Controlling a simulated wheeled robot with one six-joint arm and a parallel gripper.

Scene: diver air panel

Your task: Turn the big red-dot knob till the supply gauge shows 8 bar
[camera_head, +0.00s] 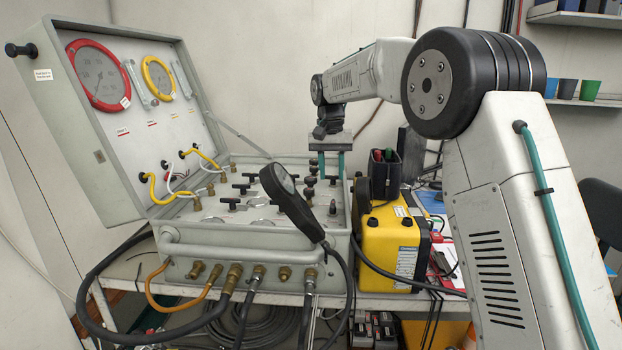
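The diver air panel (195,233) is an open grey case with rows of black knobs (240,187) on its deck. No red dot can be made out on any knob at this size. Which gauge is the supply gauge cannot be told. My gripper (331,176) points down over the deck's back right part, its two teal fingers apart. Whether a knob lies between the fingertips cannot be told.
The raised lid holds a red-rimmed gauge (97,75) and a yellow-rimmed gauge (158,77). A yellow box (393,245) stands close to the panel's right side, with a black pen holder (384,177) on top. Hoses (232,290) hang from the panel's front.

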